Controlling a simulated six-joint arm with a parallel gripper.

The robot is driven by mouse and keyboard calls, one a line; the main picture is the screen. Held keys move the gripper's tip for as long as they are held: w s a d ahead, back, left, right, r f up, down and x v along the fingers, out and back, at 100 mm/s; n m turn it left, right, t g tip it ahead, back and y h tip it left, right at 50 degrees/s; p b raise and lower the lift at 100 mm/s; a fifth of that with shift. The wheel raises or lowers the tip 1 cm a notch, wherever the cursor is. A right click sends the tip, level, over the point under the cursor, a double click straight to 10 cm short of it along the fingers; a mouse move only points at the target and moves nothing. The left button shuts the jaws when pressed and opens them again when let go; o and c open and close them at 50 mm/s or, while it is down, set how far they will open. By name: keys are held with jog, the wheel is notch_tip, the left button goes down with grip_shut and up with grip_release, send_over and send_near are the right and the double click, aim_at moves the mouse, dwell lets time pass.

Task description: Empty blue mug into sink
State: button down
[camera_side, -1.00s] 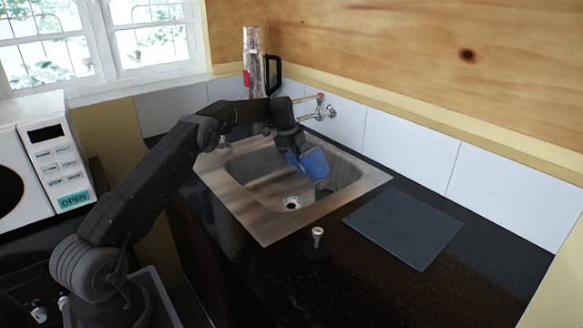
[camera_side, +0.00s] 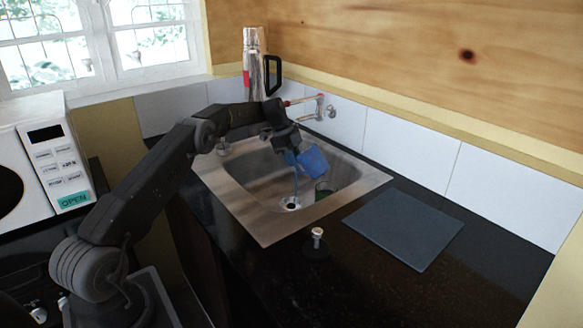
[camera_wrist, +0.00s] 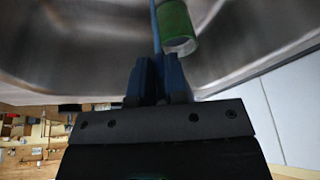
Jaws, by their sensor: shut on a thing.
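My gripper (camera_side: 291,148) is over the metal sink (camera_side: 245,205) and is shut on the blue mug (camera_side: 314,160). The mug is strongly tilted above the basin. A thin bluish streak (camera_side: 295,185) runs from below the gripper and mug down toward the drain (camera_side: 291,203). In the wrist view my gripper's fingers (camera_wrist: 160,80) point into the sink, with a narrow blue strip (camera_wrist: 155,30) beyond them; most of the mug is hidden there.
A green cup-like thing (camera_side: 324,187) sits in the sink's right part, also in the wrist view (camera_wrist: 178,28). A faucet (camera_side: 310,102) is on the back wall. A dark board (camera_side: 405,228) and a small knobbed object (camera_side: 317,237) lie on the counter. A microwave (camera_side: 45,155) stands left.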

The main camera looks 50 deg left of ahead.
jog(key=shift+t+h+b, duration=0.35)
jog(key=shift+t+h, duration=0.05)
jog(key=shift+h, duration=0.8)
dwell(0.7)
jog(key=shift+w+d+f+t+h+b, duration=0.15)
jog(key=shift+t+h+b, duration=0.15)
jog(key=shift+h+b, duration=0.45)
jog(key=shift+s+d+t+h+b, duration=0.1)
jog(key=shift+t+h+b, duration=0.3)
jog(key=shift+h, duration=0.45)
dwell(1.1)
jog(key=shift+a+f+h+b, duration=0.1)
jog(key=shift+a+h+b, duration=0.25)
jog(key=shift+h+b, duration=0.5)
dwell(0.6)
jog(key=shift+t, duration=0.3)
jog(key=shift+s+d+h, duration=0.15)
jog(key=shift+s+h, duration=0.05)
jog(key=shift+h, duration=0.05)
jog(key=shift+w, duration=0.1)
jog(key=shift+s+d+f+h, duration=0.2)
jog(key=shift+s+d+h, duration=0.05)
jog(key=shift+s+h, duration=0.1)
